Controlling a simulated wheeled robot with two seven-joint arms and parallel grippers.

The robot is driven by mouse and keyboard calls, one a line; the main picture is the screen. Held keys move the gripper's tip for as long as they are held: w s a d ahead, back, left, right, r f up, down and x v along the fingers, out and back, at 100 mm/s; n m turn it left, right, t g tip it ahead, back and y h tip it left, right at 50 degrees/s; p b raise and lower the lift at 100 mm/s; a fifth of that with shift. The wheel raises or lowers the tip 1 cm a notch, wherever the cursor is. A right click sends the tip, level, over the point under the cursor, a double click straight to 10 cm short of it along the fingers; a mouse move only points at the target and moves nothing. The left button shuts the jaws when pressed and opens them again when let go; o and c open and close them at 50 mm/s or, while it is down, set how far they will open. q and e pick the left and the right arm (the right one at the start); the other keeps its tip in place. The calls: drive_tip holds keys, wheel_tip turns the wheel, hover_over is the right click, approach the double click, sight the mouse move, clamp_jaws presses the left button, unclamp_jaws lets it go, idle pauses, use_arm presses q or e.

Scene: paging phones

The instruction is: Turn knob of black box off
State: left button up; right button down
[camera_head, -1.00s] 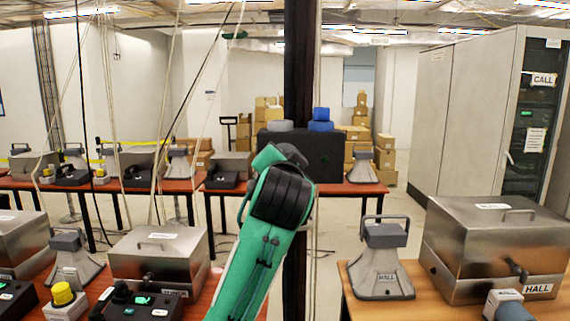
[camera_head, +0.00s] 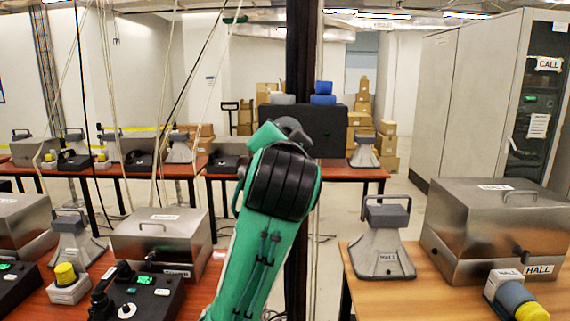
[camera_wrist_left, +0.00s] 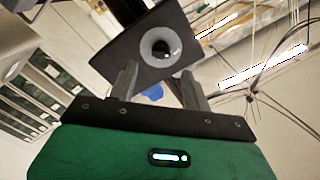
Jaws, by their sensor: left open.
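A black box (camera_head: 160,297) with a lit green button, small round controls and a dark handset stands at the front of the left red-brown table; its lower part is cut off. Another black box (camera_head: 18,282) with a green light is at the far left edge. I cannot tell how any knob is set. A green arm of mine rises in the middle of the head view, its gripper hidden. In the left wrist view my left gripper (camera_wrist_left: 158,76) is open, its fingers pointing up towards a dark square object (camera_wrist_left: 155,48) with a grey ring. I cannot tell its distance.
Steel boxes (camera_head: 160,242) and a grey stand (camera_head: 70,240) crowd the left table. A wooden table (camera_head: 400,295) at right holds a steel HALL box (camera_head: 490,235) and a grey HALL stand (camera_head: 388,245). A dark post (camera_head: 300,60) stands behind my arm.

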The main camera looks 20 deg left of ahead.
use_arm(q)
drive_tip(key=b+v, duration=0.1)
drive_tip(key=v, duration=0.6)
drive_tip(key=shift+b, duration=0.3)
